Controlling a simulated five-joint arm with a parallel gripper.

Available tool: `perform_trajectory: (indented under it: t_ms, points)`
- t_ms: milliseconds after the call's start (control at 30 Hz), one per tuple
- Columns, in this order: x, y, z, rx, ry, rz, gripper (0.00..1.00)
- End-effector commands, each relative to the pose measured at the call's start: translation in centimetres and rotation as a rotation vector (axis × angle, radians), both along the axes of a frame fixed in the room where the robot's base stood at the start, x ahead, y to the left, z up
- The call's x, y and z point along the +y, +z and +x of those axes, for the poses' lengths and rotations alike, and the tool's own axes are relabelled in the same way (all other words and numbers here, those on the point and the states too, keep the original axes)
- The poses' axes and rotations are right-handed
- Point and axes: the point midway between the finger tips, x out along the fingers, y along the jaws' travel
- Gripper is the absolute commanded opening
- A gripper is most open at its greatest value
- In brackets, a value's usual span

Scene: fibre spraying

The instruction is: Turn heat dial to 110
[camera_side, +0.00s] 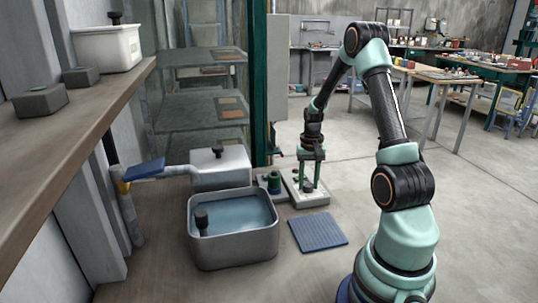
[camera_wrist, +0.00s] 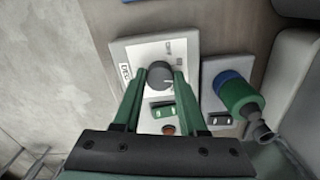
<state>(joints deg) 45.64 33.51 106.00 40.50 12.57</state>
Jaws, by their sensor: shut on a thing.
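A dark round dial (camera_wrist: 158,72) sits on a white control panel (camera_wrist: 122,52) with printed markings, green switches and a small reddish knob. My gripper (camera_wrist: 160,80) reaches down over the panel in the wrist view, with a green finger on each side of the dial, shut on it. In the side view my gripper (camera_side: 308,182) points straight down at the panel (camera_side: 297,203), and the dial (camera_side: 308,187) shows between its fingertips. The numbers on the dial's scale are too small to read.
A green and blue cylindrical device (camera_wrist: 238,96) stands right of the panel in the wrist view. In the side view a grey water basin (camera_side: 235,262), a lidded box (camera_side: 222,170) and a blue ribbed mat (camera_side: 318,232) lie close by. A wooden shelf (camera_side: 60,130) fills the left.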

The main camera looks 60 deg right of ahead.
Motion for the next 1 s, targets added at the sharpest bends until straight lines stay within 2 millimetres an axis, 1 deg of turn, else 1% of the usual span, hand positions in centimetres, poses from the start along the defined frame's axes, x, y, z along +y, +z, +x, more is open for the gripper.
perform_trajectory:
  t_ms: [300,800,833,900,1000]
  points:
    - [0.0,0.07,0.02,0.0,-0.104,0.0,0.0]
    - [0.0,0.08,0.02,0.0,-0.119,0.0,0.0]
    - [-0.01,0.08,0.03,0.0,-0.119,0.0,0.49]
    - [-0.01,0.07,0.03,0.0,-0.119,0.0,0.71]
    - [-0.01,0.06,0.03,0.0,-0.119,0.0,0.71]
